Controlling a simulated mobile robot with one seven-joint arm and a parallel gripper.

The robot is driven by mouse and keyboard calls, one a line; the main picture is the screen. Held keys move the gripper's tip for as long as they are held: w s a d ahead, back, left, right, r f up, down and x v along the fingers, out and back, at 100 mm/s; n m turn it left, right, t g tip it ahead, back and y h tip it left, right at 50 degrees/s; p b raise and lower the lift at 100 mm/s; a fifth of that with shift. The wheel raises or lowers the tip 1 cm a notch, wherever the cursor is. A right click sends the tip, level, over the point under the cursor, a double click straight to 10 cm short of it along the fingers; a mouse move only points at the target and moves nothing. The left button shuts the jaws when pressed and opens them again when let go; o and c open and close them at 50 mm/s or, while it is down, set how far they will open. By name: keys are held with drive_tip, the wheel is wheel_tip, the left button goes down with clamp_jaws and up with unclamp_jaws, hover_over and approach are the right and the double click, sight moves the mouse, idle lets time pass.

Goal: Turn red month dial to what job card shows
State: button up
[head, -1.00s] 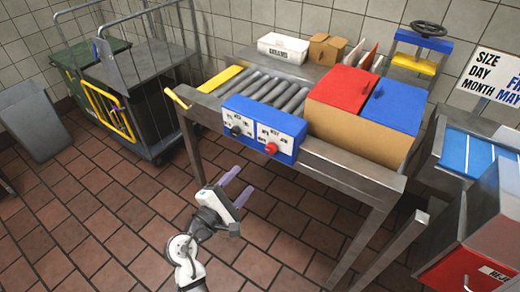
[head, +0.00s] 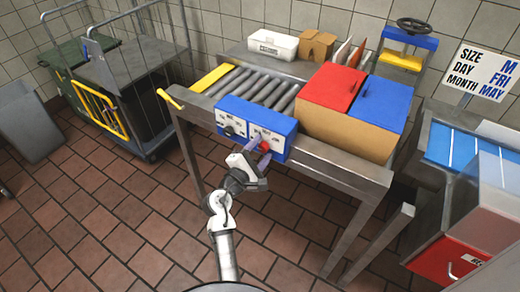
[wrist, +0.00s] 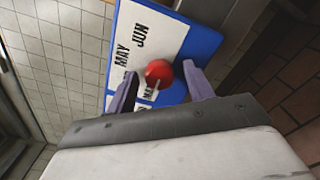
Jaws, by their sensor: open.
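The red month dial (head: 264,145) sits on the right half of the blue control box (head: 284,122) at the table's front edge. In the wrist view the red dial (wrist: 159,73) lies between the two purple fingers of my gripper (wrist: 160,88), with gaps on both sides. The white plate (wrist: 150,40) beside it reads MAY and JUN; other labels are partly hidden. My gripper (head: 259,152) is open in front of the dial. The job card (head: 485,72) at the right reads SIZE M, DAY FRI, MONTH MAY.
A black dial (head: 229,131) is on the box's left half. Behind are a roller conveyor (head: 262,85), a red-lidded box (head: 330,84) and a blue-lidded box (head: 383,100). A red bin (head: 445,262) stands at the right.

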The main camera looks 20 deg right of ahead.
drive_tip(key=c, duration=1)
drive_tip(key=shift+o, duration=0.2)
drive_tip(key=shift+m, duration=0.3)
drive_tip(key=m+b, duration=0.3)
drive_tip(key=b, duration=0.1)
drive_tip(key=shift+f, duration=0.2)
drive_tip(key=m+b, duration=0.5)
drive_tip(key=shift+m, duration=0.4)
drive_tip(key=m+b, duration=0.4)
drive_tip(key=m, duration=0.1)
drive_tip(key=shift+b, duration=0.4)
drive_tip(key=shift+r+m+b, duration=0.15)
drive_tip(key=shift+m+b, duration=1.15)
drive_tip(key=shift+m, duration=0.3)
drive_tip(key=shift+r, duration=0.1)
